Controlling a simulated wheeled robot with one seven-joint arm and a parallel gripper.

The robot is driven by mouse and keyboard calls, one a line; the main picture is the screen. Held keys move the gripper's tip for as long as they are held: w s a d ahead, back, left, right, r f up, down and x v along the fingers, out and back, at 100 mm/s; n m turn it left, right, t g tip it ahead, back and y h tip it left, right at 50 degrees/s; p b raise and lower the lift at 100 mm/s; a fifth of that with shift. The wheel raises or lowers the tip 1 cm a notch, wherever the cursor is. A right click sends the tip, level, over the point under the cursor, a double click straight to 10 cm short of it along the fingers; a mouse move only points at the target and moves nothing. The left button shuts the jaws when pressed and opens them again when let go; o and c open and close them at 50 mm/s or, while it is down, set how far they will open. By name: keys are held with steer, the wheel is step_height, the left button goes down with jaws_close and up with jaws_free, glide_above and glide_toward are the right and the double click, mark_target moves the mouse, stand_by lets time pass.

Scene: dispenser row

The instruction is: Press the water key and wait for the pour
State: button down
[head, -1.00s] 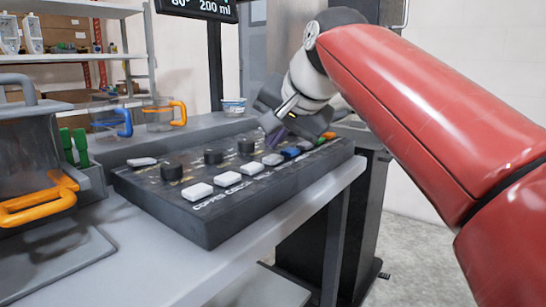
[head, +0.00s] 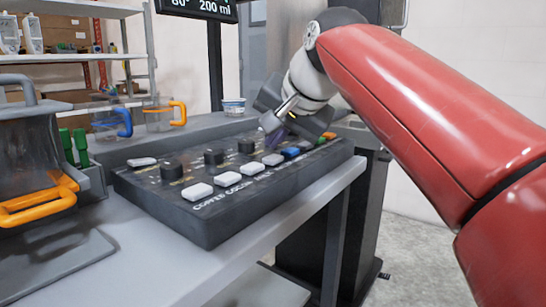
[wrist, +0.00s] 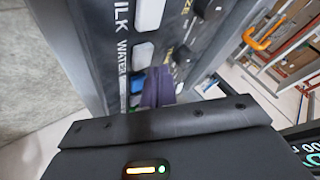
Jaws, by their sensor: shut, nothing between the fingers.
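The dark control panel (head: 212,225) on the counter carries a front row of keys. The white key (head: 273,159) just before the blue key lines up with the "WATER" lettering in the wrist view, where the same key (wrist: 143,55) shows clear of the fingers. My gripper (head: 274,137) is shut and empty, with its purple fingertips low over the panel. In the wrist view the fingertips (wrist: 157,88) lie beside the blue key (wrist: 137,85) and partly cover that area. I cannot tell whether they touch any key.
A display (head: 200,7) reads 80° and 200 ml. Dark knobs (head: 172,172) stand behind the keys. Jugs with orange (head: 178,113) and blue (head: 124,123) handles stand at the left back. A small cup (head: 234,107) is behind the panel. The counter front (head: 215,275) is clear.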

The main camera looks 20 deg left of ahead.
mark_target(276, 159)
steer(key=shift+f, duration=0.1)
steer(key=shift+f, duration=0.3)
steer(key=shift+f+b, duration=0.55)
stand_by(0.7)
steer(key=shift+r, duration=0.15)
steer(key=shift+r+p, duration=0.8)
steer(key=shift+p, duration=0.2)
step_height(276, 159, up, 3)
steer(key=p, duration=0.3)
steer(key=shift+r, duration=1.05)
